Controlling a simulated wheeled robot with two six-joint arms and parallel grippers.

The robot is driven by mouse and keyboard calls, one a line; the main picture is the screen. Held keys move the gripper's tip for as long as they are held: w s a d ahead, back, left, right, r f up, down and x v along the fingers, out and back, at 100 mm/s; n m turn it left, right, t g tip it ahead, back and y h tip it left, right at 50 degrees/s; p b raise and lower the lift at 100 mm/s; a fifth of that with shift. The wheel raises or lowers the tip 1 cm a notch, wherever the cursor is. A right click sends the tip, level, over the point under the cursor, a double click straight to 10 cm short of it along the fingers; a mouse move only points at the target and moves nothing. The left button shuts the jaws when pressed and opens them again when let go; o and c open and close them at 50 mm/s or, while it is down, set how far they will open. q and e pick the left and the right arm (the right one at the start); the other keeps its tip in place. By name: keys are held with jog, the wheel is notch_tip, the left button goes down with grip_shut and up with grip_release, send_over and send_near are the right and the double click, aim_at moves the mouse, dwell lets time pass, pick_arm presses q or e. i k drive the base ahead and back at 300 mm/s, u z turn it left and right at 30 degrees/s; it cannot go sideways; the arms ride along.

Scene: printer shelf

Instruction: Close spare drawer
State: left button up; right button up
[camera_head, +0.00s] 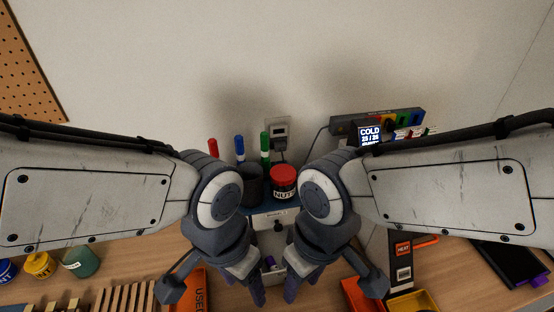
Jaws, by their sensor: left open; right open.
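A small drawer unit with a blue top (262,209) stands against the wall, between my two arms. Its pale front (270,222) carries a small label, too small to read, and a dark knob. Below it is a pale part with a purple item (269,263) at it; I cannot tell for sure whether this is a pulled-out drawer. My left gripper (213,288) is open and empty, low in front of the unit's left side. My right gripper (333,286) is open and empty, in front of its right side. The arms hide both sides of the unit.
A jar marked NUTS (283,184) with a red lid and a dark cup (252,186) near several markers stand on the unit. Paint pots (82,262) stand at left. A yellow bin (413,302) and a dark tablet-like object (510,262) lie at right.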

aim_at(271, 242)
jog(key=u, duration=0.05)
jog(key=k, duration=0.5)
jog(key=u, duration=1.6)
jog(key=k, duration=0.9)
jog(key=z, duration=1.25)
jog(key=i, duration=0.5)
jog(key=z, duration=0.05)
